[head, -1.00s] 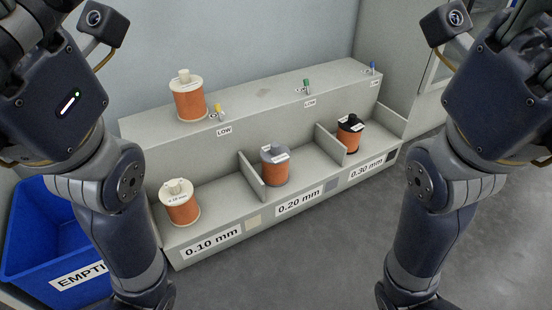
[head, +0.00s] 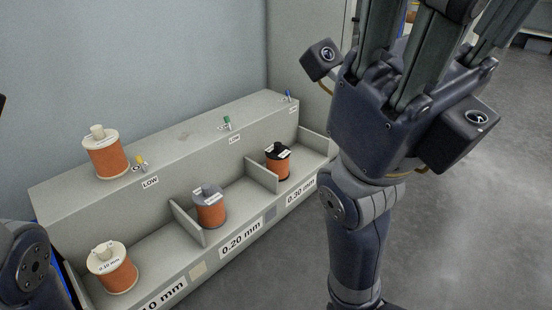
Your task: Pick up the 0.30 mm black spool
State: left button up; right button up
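The 0.30 mm black spool (head: 278,162) has orange wire and black ends. It stands in the right compartment of the grey rack (head: 330,146), behind the 0.30 mm label (head: 301,190). My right gripper (head: 440,20) is raised at the upper right, to the right of the spool and apart from it. Its fingers point up and run out of the top of the picture, so their tips are hidden. Of my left arm only a part shows at the lower left edge; its gripper is out of view.
A grey-ended spool (head: 210,208) stands in the middle compartment and a cream-ended spool (head: 113,270) in the left one. Another cream-ended spool (head: 105,155) stands on the upper shelf. Low dividers (head: 262,174) part the compartments. Grey floor lies clear in front.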

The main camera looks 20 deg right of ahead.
aim_at(277, 154)
jog(key=i+l+u, duration=0.15)
jog(key=i+l, duration=0.4)
jog(key=i+l+u, duration=0.2)
jog(key=i+l, duration=0.3)
jog(key=l, duration=0.25)
